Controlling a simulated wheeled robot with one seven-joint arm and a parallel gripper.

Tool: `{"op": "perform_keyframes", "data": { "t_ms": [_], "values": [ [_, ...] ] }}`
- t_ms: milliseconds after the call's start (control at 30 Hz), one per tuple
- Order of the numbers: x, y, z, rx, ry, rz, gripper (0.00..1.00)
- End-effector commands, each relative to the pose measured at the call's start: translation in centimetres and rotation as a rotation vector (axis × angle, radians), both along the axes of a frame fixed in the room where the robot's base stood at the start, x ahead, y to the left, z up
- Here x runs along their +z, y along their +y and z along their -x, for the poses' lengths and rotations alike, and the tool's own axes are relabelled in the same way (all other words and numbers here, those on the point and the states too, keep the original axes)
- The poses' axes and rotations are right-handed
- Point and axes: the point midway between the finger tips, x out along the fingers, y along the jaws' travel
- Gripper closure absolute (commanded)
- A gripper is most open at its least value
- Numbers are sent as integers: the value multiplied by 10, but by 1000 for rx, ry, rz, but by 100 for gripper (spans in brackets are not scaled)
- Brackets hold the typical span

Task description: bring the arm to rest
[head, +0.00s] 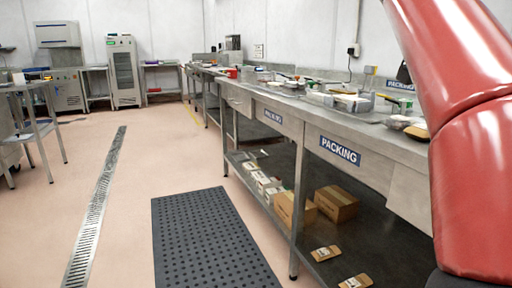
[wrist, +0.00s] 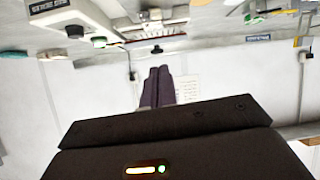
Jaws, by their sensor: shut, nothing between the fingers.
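My gripper (wrist: 157,88) shows in the wrist view, its two dark fingers together with nothing between them. The wrist picture looks upside down, with bench items along its top edge and white wall behind the fingers. The fingers appear clear of everything around them. In the head view my red arm fills the right side, and the gripper is outside that view.
A long steel bench (head: 375,140) marked PACKING runs along the right, with trays and tools on top. Cardboard boxes (head: 337,203) sit on its lower shelf. A black mat (head: 212,240) and a drain grate (head: 95,215) lie on the open floor. A steel table (head: 38,128) stands left.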

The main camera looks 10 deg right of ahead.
Motion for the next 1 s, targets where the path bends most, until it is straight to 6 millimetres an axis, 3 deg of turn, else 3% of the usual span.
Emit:
{"op": "perform_keyframes", "data": {
  "t_ms": [267,467,567,667,767,1000],
  "values": [
    [-32,18,-5,139,78,-46,100],
    [-74,44,-7,301,164,-98,100],
    [-105,65,-4,408,215,-133,100],
    [-148,94,4,548,276,-178,100],
    [-203,132,20,711,339,-231,100],
    [-334,212,79,1026,437,-347,100]
  ]
}}
